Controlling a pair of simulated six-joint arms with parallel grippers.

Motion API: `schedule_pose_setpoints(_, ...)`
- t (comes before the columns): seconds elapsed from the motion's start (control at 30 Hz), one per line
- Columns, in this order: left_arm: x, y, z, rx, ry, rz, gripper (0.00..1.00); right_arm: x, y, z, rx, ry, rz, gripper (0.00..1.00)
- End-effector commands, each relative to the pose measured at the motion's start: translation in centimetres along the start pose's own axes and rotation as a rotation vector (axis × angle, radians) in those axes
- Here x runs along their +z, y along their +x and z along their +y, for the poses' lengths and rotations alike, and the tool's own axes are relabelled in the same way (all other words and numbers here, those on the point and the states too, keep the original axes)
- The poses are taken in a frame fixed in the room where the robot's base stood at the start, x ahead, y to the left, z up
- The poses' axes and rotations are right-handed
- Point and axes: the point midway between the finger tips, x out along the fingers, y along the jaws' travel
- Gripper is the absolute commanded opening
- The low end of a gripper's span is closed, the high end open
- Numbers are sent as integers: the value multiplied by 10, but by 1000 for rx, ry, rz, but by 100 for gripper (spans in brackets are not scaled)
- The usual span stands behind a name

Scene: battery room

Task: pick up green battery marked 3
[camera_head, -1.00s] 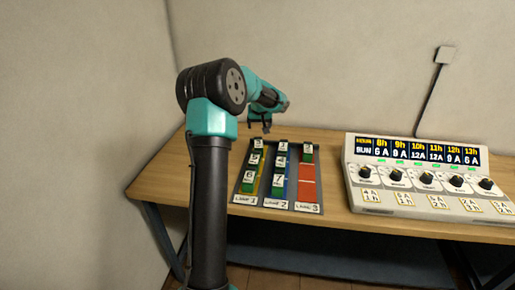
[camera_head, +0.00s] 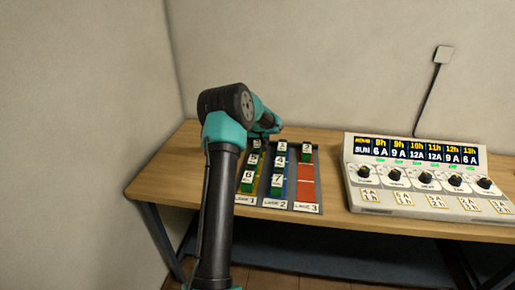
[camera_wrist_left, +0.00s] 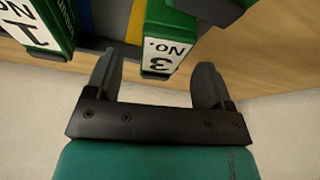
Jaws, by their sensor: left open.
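The green battery marked 3 (camera_wrist_left: 163,50) shows in the left wrist view, its white label upside down. Its near end lies between the fingertips of my left gripper (camera_wrist_left: 160,66), with a gap on each side. That gripper is open and empty. In the head view my left gripper (camera_head: 264,138) is at the far end of lane 1, and my arm hides most of the battery there. The lane tray (camera_head: 307,190) holds several green batteries. My right gripper is not in view.
The battery marked 1 (camera_wrist_left: 35,30) stands left of battery 3 in the wrist view. Batteries marked 4 (camera_head: 280,158) and 7 (camera_head: 277,180) are in lane 2. A control panel (camera_head: 420,185) with a display stands on the wooden table (camera_head: 160,185) to the right.

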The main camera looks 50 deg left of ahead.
Motion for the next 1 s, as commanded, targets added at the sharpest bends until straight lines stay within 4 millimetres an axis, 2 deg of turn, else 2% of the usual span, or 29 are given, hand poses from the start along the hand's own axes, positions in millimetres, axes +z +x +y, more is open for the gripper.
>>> schedule_pose_setpoints(0.33, -1, 3, 0, 0, 0, 0, 76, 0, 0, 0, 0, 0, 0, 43)
schedule_pose_setpoints(0.73, -8, 48, -2, 1, 0, 0, 76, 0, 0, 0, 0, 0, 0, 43)
schedule_pose_setpoints(1.0, -8, 52, -2, 1, 1, 0, 76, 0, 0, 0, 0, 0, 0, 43)
